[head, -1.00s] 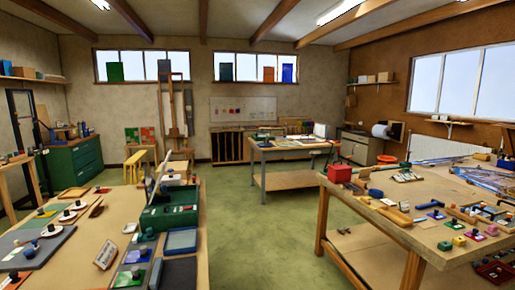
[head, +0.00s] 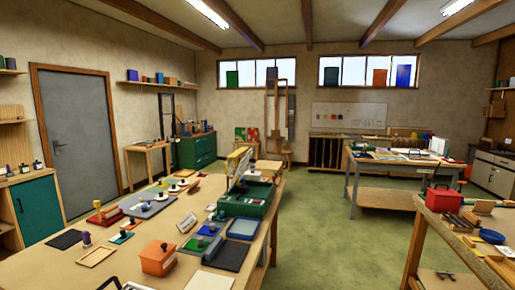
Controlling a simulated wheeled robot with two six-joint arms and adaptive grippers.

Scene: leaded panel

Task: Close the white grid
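I cannot pick out a white grid for certain in the head view. A pale upright panel (head: 239,166) stands tilted above a green box (head: 246,202) on the near left table; it is too small to tell whether it is a grid or a raised lid. Neither of my grippers can be made out in the view.
The near left table (head: 60,262) also holds an orange box (head: 158,258), a dark flat pad (head: 225,254) and several knobbed pieces. A right table (head: 455,262) carries a red box (head: 443,200). Green floor (head: 335,240) lies free between them. A grey door (head: 75,140) is at left.

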